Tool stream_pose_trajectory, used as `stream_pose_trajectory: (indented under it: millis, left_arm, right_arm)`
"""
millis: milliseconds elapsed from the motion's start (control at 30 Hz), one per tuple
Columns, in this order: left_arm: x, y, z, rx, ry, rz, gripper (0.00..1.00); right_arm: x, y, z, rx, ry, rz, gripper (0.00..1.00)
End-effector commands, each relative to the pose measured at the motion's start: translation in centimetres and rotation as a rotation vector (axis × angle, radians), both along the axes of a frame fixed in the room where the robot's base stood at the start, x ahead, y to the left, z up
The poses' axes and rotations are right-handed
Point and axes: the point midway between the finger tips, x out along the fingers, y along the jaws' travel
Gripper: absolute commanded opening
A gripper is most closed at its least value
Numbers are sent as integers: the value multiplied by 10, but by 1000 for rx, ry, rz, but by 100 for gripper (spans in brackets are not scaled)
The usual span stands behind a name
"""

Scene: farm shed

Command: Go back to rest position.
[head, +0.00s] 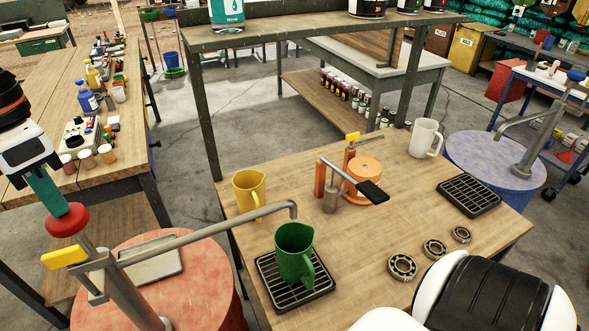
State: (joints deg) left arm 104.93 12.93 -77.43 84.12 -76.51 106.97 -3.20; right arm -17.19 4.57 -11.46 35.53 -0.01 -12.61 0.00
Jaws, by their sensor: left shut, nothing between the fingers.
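My left gripper (55,203) comes in from the left. Its teal fingers are shut and empty, with their tips just above or touching a red knob (67,219); I cannot tell which. The knob tops the grey column of a tap with a yellow handle (63,257), at the red barrel (205,262). The tap's spout (240,215) reaches over a green mug (294,254), upright on a black drip grate (283,297) on the wooden table (345,285). A white and black part of my right arm shows at the lower right; its gripper is out of view.
A yellow mug (248,190), an orange tap stand (362,172), a white mug (425,139), a second grate (468,195) and three bearings (403,267) are on the table. A blue barrel (495,160) stands right. A cluttered bench (50,90) is left.

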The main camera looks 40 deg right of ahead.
Motion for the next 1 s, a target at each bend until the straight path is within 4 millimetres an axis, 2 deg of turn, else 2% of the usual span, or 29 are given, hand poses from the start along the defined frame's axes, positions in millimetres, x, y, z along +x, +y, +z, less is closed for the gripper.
stream_pose_trajectory:
  millis: [233,1000]
  left_arm:
    - [0,0,15,-1,0,0,0]
    - [0,0,11,-1,-1,0,0]
  right_arm:
    - [0,0,11,0,0,0,30]
    - [0,0,7,0,0,0,30]
